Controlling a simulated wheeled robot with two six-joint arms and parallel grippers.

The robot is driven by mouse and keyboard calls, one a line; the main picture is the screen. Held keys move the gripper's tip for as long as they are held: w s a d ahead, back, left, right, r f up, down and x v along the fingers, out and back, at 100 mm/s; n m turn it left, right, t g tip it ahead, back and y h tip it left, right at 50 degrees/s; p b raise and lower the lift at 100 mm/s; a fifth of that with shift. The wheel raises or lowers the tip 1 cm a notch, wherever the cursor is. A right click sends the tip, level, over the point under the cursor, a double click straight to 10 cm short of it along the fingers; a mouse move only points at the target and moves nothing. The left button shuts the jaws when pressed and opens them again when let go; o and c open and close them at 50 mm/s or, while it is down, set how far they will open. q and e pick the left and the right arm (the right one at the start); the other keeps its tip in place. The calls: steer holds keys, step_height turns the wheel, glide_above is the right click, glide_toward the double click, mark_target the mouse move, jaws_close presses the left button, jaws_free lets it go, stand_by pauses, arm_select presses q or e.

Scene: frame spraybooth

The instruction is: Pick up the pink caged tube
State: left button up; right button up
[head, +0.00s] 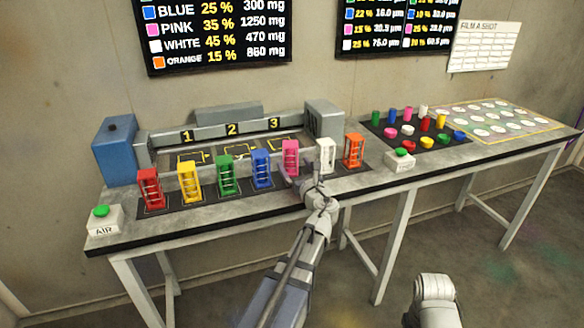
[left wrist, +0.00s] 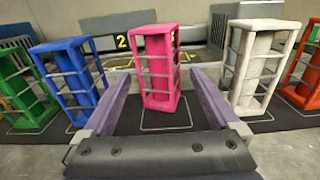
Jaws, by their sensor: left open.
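The pink caged tube (head: 290,158) stands upright on the dark mat, between the blue caged tube (head: 261,169) and the white one (head: 326,155). In the left wrist view the pink caged tube (left wrist: 158,70) is centred ahead, between my left gripper's purple fingers (left wrist: 155,95). My left gripper (head: 300,180) is open, with one finger on each side of the tube's lower part and gaps visible on both sides. The tube's base is visible on the mat. My right gripper is not visible; only a light grey part of my body shows at the lower right.
Red (head: 149,190), yellow (head: 190,182), green (head: 227,175) and orange (head: 353,150) caged tubes share the row. The numbered booth (head: 233,130) stands behind. An AIR button box (head: 105,220) and another button box (head: 400,160) sit near the table's front edge.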

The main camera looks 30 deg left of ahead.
mark_target(291, 159)
arm_select(q)
steer(key=shift+w, duration=0.15)
steer(key=x, duration=0.4)
steer(key=shift+w+a+f, duration=0.2)
steer(key=shift+w, duration=0.05)
jaws_close()
stand_by(0.5)
